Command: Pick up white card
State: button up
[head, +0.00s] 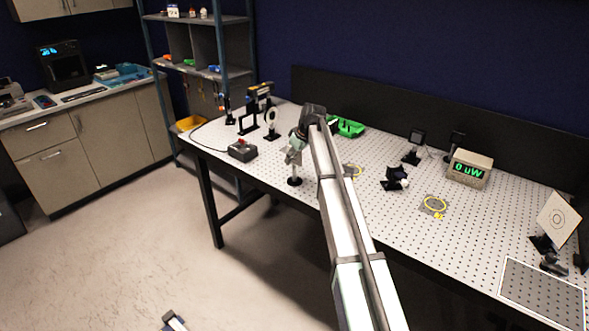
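The white card (558,217) stands upright and slightly tilted at the right end of the perforated table (330,180). It has faint concentric rings and a black holder at its lower edge. My gripper (292,160) is far to the left, over the table's front left part, pointing down and well apart from the card. It is small in the picture, and whether its fingers are open or shut cannot be made out.
A white-outlined rectangle (543,293) marks the table's front right corner. A black panel (430,120) runs along the back. A control box (242,150) sits at left.

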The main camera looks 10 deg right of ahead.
grip_shut()
jog(key=shift+r, duration=0.1)
